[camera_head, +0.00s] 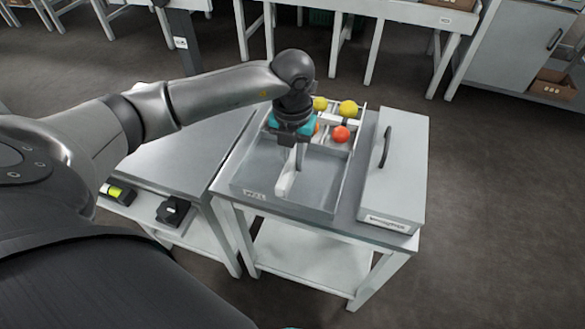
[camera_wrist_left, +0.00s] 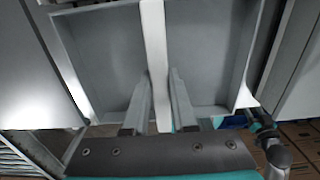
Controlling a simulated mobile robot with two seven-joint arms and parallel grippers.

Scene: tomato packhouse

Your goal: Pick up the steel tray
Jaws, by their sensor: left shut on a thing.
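The steel tray (camera_head: 322,186) is a shallow grey open box on a small grey-topped table. A white bar (camera_head: 286,184) runs lengthwise through the middle of its front part. My left gripper (camera_head: 297,160) reaches down into the tray from above and is shut on this bar. In the left wrist view the bar (camera_wrist_left: 154,45) passes between the two fingers of the gripper (camera_wrist_left: 159,85), with the tray floor (camera_wrist_left: 205,50) on both sides. I cannot tell whether the tray is lifted off the table. My right gripper is not in view.
Yellow and red tomatoes (camera_head: 341,134) lie in divided compartments at the tray's back end. A grey lidded box (camera_head: 400,170) with a black handle stands close on the tray's right. Another grey table (camera_head: 180,155) adjoins on the left. Open floor lies to the right.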

